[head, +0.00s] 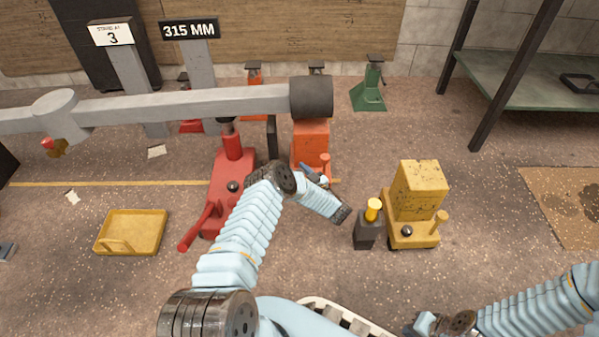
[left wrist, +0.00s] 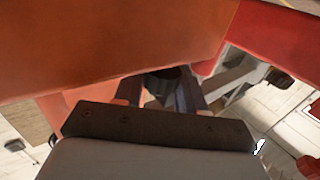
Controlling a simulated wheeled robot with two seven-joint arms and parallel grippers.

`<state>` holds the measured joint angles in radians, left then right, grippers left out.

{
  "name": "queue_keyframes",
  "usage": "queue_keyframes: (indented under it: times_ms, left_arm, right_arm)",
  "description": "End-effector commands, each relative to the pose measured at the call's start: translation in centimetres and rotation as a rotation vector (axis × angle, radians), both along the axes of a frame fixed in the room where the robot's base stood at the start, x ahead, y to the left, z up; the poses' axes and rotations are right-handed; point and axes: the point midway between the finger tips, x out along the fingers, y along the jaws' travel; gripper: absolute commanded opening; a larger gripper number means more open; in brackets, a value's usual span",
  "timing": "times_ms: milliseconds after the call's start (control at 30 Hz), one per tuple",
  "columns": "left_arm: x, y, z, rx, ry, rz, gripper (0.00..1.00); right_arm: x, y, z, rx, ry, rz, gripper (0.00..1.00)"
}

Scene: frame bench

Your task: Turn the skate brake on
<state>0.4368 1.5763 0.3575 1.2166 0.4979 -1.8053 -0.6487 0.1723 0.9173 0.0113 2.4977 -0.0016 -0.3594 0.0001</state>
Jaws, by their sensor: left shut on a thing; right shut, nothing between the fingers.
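An orange skate (head: 311,139) with an upright block and a small peg (head: 325,160) stands under the dark end of a grey beam. My left gripper (head: 308,172) is low at the skate's near side, with my arm covering part of it. In the left wrist view the skate's orange wall (left wrist: 110,40) fills the upper left. There the left fingers (left wrist: 163,92) are shut on a dark round knob (left wrist: 160,78), seemingly the skate's brake knob; its setting cannot be told. My right gripper (head: 423,324) is shut and empty at the bottom edge, away from the skate.
A red jack (head: 232,172) with a long handle stands left of the skate. A yellow skate (head: 418,192) and a dark block with a yellow top (head: 368,228) are to the right. The grey beam (head: 190,103) passes overhead. A yellow tray (head: 132,231) lies at left; floor between is clear.

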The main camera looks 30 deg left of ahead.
Motion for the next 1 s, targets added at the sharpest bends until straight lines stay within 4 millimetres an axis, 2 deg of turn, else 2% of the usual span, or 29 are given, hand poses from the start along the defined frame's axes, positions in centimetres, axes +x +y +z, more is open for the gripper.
queue_keyframes:
  times_ms: [400, 967, 1000]
  left_arm:
    - [-0.01, 0.02, 0.01, 0.0, -0.001, 0.191, 0.1]
    - [-0.01, 0.08, 0.0, 0.0, 0.0, 0.217, 0.1]
    - [-0.01, 0.08, 0.01, 0.0, 0.0, 0.217, 0.45]
  right_arm:
    - [0.0, 0.0, 0.01, 0.0, 0.0, 0.0, 0.0]
    - [0.0, 0.0, 0.0, 0.0, 0.0, 0.0, 0.0]
    - [0.0, 0.0, 0.0, 0.0, 0.0, 0.0, 0.0]
